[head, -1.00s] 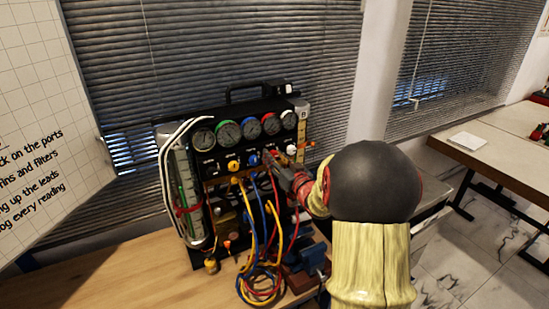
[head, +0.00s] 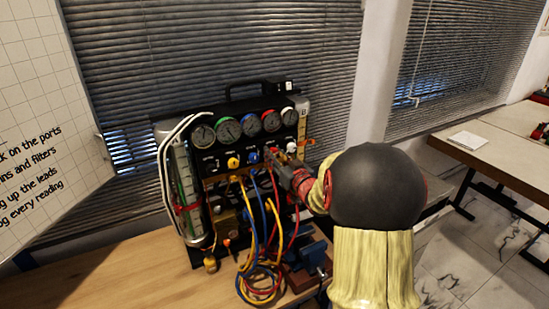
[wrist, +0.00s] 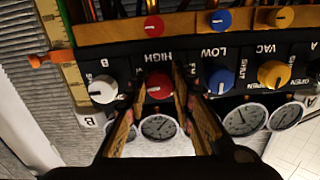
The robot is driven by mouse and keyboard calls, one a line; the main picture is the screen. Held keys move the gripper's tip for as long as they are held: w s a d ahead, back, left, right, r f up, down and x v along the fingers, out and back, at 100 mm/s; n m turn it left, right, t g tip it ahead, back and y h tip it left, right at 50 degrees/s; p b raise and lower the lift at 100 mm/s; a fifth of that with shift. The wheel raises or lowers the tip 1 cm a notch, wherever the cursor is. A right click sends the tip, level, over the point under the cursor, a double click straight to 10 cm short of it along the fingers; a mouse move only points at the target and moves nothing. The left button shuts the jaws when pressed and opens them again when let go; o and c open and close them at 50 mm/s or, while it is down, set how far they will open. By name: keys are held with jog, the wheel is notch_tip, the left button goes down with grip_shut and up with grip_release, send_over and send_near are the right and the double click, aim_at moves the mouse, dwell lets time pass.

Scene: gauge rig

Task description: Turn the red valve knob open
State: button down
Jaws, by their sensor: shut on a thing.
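The red valve knob (wrist: 159,86) sits on the black panel under the word HIGH in the wrist view, which sees the panel upside down. A white pointer mark shows on its face. My gripper (wrist: 159,92) has one finger on each side of the knob and is shut on it. In the head view my gripper (head: 277,160) reaches the right part of the gauge rig (head: 232,115). The fingers and hand mostly hide the red knob there.
Beside the red knob are a white knob (wrist: 102,89), a blue knob (wrist: 221,81) and a yellow knob (wrist: 273,74). Several gauges sit above the knobs. Coloured hoses (head: 262,275) hang in front, with a blue vise (head: 307,256) at right. The bench (head: 130,275) is clear at left.

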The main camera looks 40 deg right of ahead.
jog(key=n+b, duration=0.1)
jog(key=b, duration=0.1)
jog(key=n+b, duration=0.2)
jog(key=shift+f, duration=0.25)
jog(key=n+b, duration=0.5)
jog(key=b, duration=0.1)
jog(key=shift+d+n, duration=0.1)
jog(key=shift+n, duration=0.3)
jog(key=n+b, duration=0.5)
jog(key=shift+r, duration=0.1)
jog(key=shift+r+n+b, duration=0.1)
jog(key=shift+n+b, duration=1.15)
jog(key=shift+n, duration=0.15)
jog(key=c, duration=1.6)
grip_release()
jog(key=shift+r, duration=0.1)
jog(key=shift+o, duration=0.6)
